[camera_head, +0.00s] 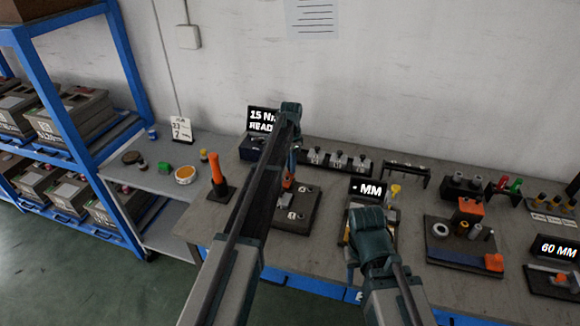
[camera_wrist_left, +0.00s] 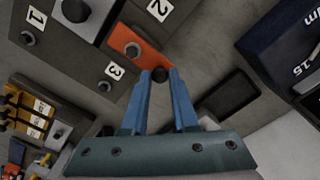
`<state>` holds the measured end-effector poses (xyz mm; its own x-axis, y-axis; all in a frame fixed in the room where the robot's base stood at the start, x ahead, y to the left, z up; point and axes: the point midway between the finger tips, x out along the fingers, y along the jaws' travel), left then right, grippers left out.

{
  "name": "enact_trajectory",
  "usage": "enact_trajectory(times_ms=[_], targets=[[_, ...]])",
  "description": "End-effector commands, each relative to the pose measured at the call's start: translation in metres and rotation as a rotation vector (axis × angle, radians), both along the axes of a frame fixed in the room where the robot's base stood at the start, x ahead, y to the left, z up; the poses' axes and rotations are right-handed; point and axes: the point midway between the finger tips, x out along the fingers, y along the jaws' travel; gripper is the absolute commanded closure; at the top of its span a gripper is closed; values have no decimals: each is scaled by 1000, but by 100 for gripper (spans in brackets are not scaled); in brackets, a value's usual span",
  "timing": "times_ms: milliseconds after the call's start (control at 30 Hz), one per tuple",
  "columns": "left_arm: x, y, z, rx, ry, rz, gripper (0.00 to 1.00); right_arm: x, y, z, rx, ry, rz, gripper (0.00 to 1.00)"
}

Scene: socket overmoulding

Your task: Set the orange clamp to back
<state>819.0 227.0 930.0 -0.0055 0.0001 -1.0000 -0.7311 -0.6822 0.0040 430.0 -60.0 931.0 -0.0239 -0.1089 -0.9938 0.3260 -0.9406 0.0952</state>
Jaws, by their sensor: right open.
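The orange clamp (camera_wrist_left: 137,49) is a flat orange bar beside the labels 2 and 3 in the left wrist view, with a round grey fastener on it and a dark knob (camera_wrist_left: 160,75) at its near end. In the head view the clamp (camera_head: 288,181) shows as a small orange patch on a dark plate (camera_head: 297,218), partly hidden by my left arm. My left gripper (camera_head: 291,168) reaches down to it. Its blue fingertips (camera_wrist_left: 160,78) stand on either side of the knob; whether they press it is unclear. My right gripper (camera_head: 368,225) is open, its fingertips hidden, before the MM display.
A 15 Nm display (camera_head: 263,120) stands behind my left arm. An orange-handled tool (camera_head: 216,172) stands upright to the left. A fixture with an orange block (camera_head: 470,207) sits to the right.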

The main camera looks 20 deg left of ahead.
Motion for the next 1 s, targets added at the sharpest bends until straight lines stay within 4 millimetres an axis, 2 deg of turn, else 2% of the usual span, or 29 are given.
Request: enact_trajectory(times_ms=[33,167,467,667,1000], targets=[[5,1,1,0,-12,1,66,0,0,0,0,0,0,50],[5,0,0,0,-10,1,44,0,0,0,0,0,0,50],[3,0,1,0,-7,0,44,0,0,1,0,0,0,50],[3,0,8,0,-7,0,44,0,0,8,0,0,0,50],[3,0,49,0,-7,0,44,0,0,49,0,0,0,50]])
